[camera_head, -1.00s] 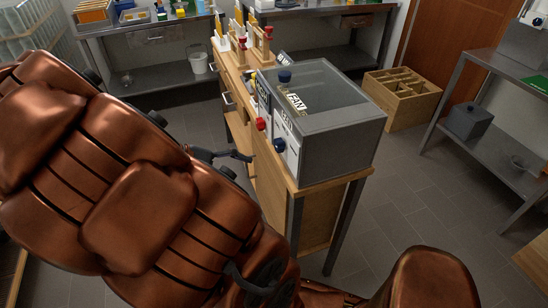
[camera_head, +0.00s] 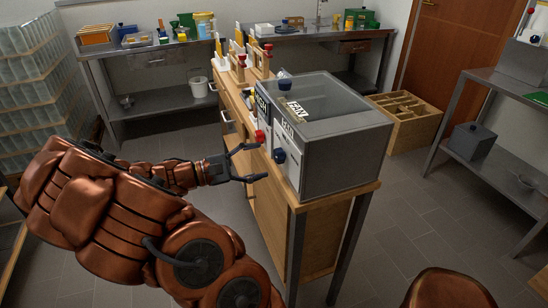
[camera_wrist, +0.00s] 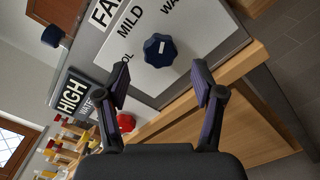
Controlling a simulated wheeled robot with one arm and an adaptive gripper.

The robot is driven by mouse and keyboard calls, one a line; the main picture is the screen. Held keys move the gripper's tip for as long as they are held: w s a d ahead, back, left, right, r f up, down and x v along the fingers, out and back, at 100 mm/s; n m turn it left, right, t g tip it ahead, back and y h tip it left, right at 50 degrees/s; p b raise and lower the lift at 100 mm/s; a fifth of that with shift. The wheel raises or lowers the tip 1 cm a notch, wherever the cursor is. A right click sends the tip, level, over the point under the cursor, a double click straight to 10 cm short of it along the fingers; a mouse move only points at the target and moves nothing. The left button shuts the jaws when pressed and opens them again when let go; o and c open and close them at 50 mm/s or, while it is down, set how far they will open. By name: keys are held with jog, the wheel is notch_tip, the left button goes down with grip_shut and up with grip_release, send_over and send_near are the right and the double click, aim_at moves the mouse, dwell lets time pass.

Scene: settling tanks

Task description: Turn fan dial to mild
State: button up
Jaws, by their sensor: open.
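The fan dial is a dark blue lobed knob (camera_wrist: 159,49) on a light panel (camera_wrist: 185,30) in the wrist view. Lettering around it reads MILD above it, with parts of other words to its left and upper right. In the head view the blue dial (camera_head: 279,156) is on the left face of a grey box (camera_head: 345,158) labelled FAN. My gripper (camera_head: 254,163) is open and empty, just left of the panel. In the wrist view its two fingers (camera_wrist: 160,90) stand apart, below and either side of the dial, not visibly touching it.
A red knob (camera_head: 260,136) sits beside the blue dial, near a panel marked HIGH (camera_wrist: 72,95). The box stands on a wooden bench (camera_head: 322,234) with wooden stands behind. A metal shelf (camera_head: 497,130) is at right. Grey floor is open between them.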

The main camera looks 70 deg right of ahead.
aim_at(275, 156)
jog(key=shift+x, duration=2.55)
jog(key=c, duration=1.1)
jog(key=shift+p, duration=0.35)
jog(key=shift+c, duration=0.2)
